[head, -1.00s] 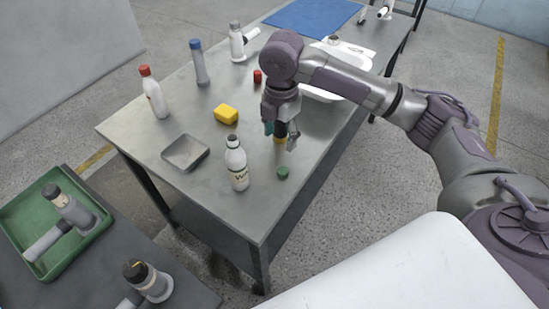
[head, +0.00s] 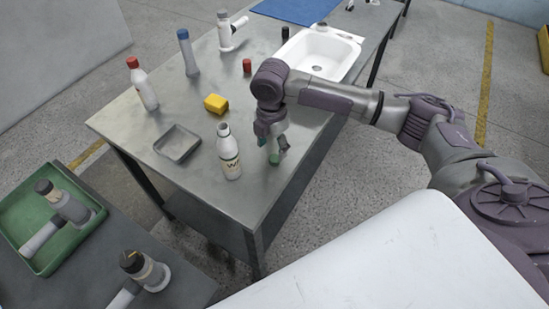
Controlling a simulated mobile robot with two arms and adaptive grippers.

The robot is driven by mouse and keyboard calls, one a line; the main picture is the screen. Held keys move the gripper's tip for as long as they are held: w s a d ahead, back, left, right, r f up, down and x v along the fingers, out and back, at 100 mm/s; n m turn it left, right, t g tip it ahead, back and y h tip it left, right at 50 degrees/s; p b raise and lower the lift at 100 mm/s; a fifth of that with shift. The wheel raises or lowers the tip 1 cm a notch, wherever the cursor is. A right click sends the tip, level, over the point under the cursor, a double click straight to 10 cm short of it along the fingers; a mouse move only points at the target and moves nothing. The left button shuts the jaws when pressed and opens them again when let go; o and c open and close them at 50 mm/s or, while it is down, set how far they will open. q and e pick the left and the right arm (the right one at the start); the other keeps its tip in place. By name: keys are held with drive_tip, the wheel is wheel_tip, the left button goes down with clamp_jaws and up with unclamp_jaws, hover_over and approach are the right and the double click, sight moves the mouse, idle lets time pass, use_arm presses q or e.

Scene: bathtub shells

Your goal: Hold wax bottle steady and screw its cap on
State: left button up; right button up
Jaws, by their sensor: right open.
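The white wax bottle (head: 229,158) stands upright near the front edge of the metal table, with lettering on its side and an open-looking grey neck. I cannot tell whether the fingers touch the cap. My left gripper is not in view.
A grey tray (head: 158,150), yellow sponge-like block (head: 215,103), red-capped bottle (head: 143,84), blue-capped bottle (head: 188,52) and red cap (head: 247,66) are on the table. A white sink (head: 346,66) is behind my arm. A green tray (head: 35,255) sits lower left.

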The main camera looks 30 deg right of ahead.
sight(274, 158)
drive_tip(key=shift+d+f+p, duration=0.2)
drive_tip(key=shift+f, duration=1.1)
drive_tip(key=shift+d+f+p, duration=0.15)
drive_tip(key=shift+f+p, duration=0.05)
drive_tip(key=shift+f, duration=1.1)
drive_tip(key=c, duration=0.8)
